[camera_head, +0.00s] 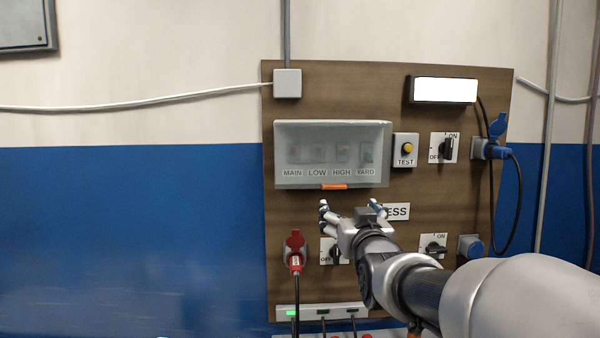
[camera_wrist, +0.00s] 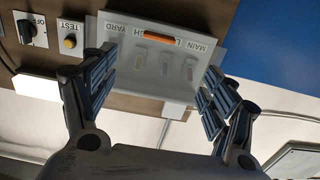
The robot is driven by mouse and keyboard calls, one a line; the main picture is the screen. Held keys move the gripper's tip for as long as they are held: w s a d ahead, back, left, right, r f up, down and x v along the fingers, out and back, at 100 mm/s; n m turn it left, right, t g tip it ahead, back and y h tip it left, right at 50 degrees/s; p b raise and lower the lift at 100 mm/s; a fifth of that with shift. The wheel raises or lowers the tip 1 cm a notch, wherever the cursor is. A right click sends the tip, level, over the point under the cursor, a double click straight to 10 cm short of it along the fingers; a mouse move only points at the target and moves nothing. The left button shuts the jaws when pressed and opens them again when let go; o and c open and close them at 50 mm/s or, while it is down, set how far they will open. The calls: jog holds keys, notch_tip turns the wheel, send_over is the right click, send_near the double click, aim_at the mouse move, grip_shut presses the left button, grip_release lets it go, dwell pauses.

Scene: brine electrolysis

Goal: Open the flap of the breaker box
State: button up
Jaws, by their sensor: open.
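The breaker box (camera_head: 332,154) is a pale grey box on the brown board, with a translucent flap (camera_head: 332,129) shut over several switches labelled MAIN, LOW, HIGH and YARD. An orange tab (camera_head: 334,187) sits at the flap's lower edge. My gripper (camera_head: 350,208) is open and empty, just below the box in the head view. In the wrist view, which is upside down, the flap (camera_wrist: 165,78) and its orange tab (camera_wrist: 147,34) show between my spread fingers (camera_wrist: 160,68). The fingers appear apart from the flap.
A TEST button (camera_head: 406,147) and a rotary switch (camera_head: 447,148) are right of the box. A red plug (camera_head: 295,250) and another rotary switch (camera_head: 336,252) lie below. Blue sockets (camera_head: 487,148) with a black cable are at the right. The blue wall on the left is clear.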

aim_at(335, 187)
jog(key=w+p, duration=0.3)
jog(key=w, duration=1.4)
jog(key=shift+w+r, duration=0.1)
jog(key=shift+w, duration=0.3)
jog(key=shift+c, duration=0.3)
jog(key=c, duration=1.5)
jog(key=shift+o, duration=0.2)
jog(key=shift+s+r+p, duration=0.1)
jog(key=shift+p, duration=0.2)
